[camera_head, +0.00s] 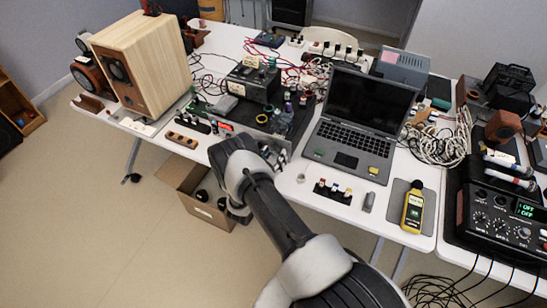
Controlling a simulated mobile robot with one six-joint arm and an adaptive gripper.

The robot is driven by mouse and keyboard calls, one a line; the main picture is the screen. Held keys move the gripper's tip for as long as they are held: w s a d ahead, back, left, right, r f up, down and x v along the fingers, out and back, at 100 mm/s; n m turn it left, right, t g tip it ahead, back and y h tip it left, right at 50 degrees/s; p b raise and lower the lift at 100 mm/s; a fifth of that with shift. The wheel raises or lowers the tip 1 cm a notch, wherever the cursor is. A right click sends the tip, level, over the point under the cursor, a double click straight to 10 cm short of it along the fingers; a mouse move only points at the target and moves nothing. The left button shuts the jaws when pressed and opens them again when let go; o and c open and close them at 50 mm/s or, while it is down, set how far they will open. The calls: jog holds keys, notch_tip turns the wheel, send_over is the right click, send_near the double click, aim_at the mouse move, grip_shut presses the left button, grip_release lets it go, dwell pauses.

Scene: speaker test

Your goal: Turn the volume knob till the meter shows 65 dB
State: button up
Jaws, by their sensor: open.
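A yellow handheld meter (413,206) lies on a grey mat (427,211) at the table's front right; its reading is too small to make out. My gripper (280,157) is at the front edge of the table, left of the laptop, partly hidden by my wrist. It is open, and I see nothing held in it. A low dark unit with a small red display (222,127) sits just beyond my wrist. My arm covers part of that area, and I cannot make out which knob is the volume knob. A wooden speaker (145,62) stands at the back left.
An open laptop (358,123) stands mid-table. A black box with knobs and a green "OFF" display (497,215) is at the right. Coiled cables (440,140) and small connectors crowd the table. A cardboard box (185,183) sits on the floor below.

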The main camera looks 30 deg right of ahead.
jog(key=shift+c, duration=0.5)
jog(key=c, duration=1)
jog(key=shift+m+b, duration=0.4)
jog(key=shift+m, duration=0.1)
jog(key=o, duration=1.1)
